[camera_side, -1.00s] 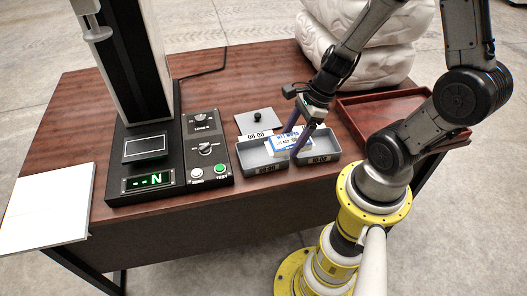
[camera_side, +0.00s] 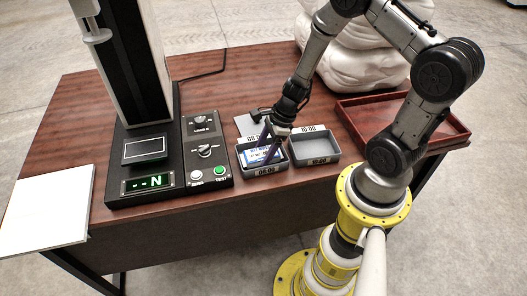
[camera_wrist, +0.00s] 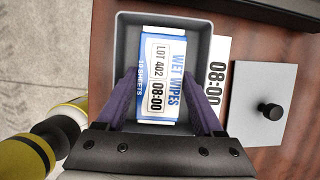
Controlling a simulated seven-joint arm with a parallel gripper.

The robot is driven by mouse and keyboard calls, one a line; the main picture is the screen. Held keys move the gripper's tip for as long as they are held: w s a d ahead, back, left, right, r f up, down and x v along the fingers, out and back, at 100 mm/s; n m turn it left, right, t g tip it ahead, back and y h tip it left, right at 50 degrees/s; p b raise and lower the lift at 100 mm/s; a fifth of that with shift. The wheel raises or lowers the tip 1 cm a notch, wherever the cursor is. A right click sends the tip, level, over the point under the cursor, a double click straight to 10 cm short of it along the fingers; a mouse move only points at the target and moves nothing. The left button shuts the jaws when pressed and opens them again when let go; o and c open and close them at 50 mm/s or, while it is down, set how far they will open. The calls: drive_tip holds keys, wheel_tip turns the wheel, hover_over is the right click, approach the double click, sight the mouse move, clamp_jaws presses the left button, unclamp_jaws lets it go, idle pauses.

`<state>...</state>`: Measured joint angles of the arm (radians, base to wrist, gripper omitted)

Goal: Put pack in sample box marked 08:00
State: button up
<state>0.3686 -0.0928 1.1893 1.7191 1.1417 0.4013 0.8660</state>
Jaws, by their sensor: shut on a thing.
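The pack (camera_wrist: 160,75) is blue and white, printed WET WIPES, LOT 402 and 08:00. My gripper (camera_wrist: 166,92) is shut on it, with the purple fingers on its two long sides. In the wrist view the pack lies within the walls of a grey box (camera_wrist: 125,45). A white card (camera_wrist: 217,80) marked 08:00 lies beside that box. In the side view the pack (camera_side: 258,155) shows in the left grey box (camera_side: 241,165), partly behind my gripper (camera_side: 264,152). I cannot tell if it touches the box floor.
A grey lid (camera_wrist: 264,100) with a black knob lies behind the 08:00 box. A test stand with a control panel (camera_side: 207,150) is on the left. A red tray (camera_side: 400,113) is on the right.

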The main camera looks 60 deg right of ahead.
drive_tip(key=shift+f, duration=0.25)
drive_tip(key=o, duration=1.1)
drive_tip(key=v, duration=1.2)
drive_tip(key=s+a+r+n+t+h, duration=0.1)
drive_tip(key=s+r+n, duration=0.3)
drive_tip(key=n, duration=0.5)
drive_tip(key=s+a+r+n+h, duration=0.1)
drive_tip(key=s+a+r+n, duration=0.2)
drive_tip(key=r+n, duration=0.5)
drive_tip(key=s+a+r+n+t+h, duration=0.1)
drive_tip(key=s+a+r+n, duration=0.2)
drive_tip(key=s+r+n, duration=0.2)
wheel_tip(320, 180, up, 2)
drive_tip(key=n, duration=0.4)
drive_tip(key=shift+s+n+t, duration=0.2)
drive_tip(key=shift+n+t, duration=0.1)
drive_tip(key=shift+a+r, duration=0.1)
